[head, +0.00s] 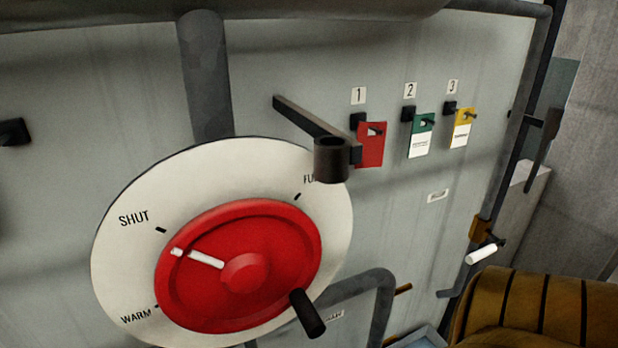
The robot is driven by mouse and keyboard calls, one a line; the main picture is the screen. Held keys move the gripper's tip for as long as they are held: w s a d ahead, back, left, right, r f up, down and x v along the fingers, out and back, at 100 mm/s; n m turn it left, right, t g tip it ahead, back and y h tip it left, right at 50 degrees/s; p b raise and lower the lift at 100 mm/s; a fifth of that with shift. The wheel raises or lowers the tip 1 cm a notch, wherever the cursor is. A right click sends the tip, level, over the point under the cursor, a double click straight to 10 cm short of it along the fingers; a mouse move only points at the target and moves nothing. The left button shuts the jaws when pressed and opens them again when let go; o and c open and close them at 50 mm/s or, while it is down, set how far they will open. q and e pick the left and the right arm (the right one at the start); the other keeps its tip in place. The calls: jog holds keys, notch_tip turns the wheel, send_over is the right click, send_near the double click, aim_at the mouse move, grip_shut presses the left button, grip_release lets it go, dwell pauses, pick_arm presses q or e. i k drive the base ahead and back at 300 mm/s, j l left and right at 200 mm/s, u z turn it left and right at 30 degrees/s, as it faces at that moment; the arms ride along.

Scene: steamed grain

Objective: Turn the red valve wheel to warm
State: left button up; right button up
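The red valve wheel (240,225) is mounted on a round white dial (120,265) in the lower left of the head view. A white pointer line (205,259) runs from its hub to the left rim and points between the SHUT mark (160,230) and the WARM mark (156,307), somewhat nearer SHUT. A black handle (308,313) sticks out at the wheel's lower right. A third label at the upper right, starting "FU", is partly hidden by a dark bracket. Neither of my grippers is in view.
The dark bracket with a ring (331,160) juts out above the dial. Red (371,148), green (420,138) and yellow (462,130) tags hang right, under numbers 1 to 3. A grey pipe (378,310) bends at lower right, near a brown ribbed object (560,310).

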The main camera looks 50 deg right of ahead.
aim_at(238, 265)
jog(key=k+l, duration=0.2)
jog(key=l, duration=0.2)
jog(key=k+l+u, duration=0.1)
jog(key=l, duration=0.25)
jog(key=k+l, duration=0.3)
jog(key=k+l+u, duration=0.1)
jog(key=l, duration=0.35)
jog(key=k, duration=0.1)
